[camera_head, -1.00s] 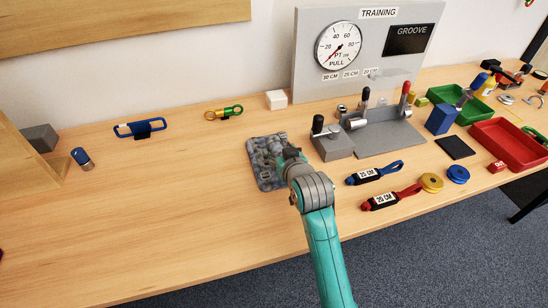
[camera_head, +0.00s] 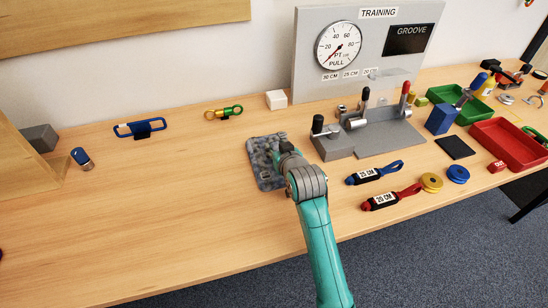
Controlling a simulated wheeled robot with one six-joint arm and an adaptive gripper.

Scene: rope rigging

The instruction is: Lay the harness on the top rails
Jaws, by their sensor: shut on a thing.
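A grey mottled, lumpy flat piece (camera_head: 264,172) lies on the wooden table, left of the grey clamp block. It may be the harness, but its form is too small to tell. My gripper (camera_head: 283,150) is at its upper right edge and is shut on it, as far as I can tell. The fingertips are small, dark and partly hidden by my wrist. I cannot make out any top rails for certain.
A grey fixture plate (camera_head: 385,138) with lever handles stands right of my gripper. Two labelled straps, blue (camera_head: 374,172) and red (camera_head: 391,197), lie nearer the front edge. A white block (camera_head: 276,99) stands behind. The table's left middle is clear.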

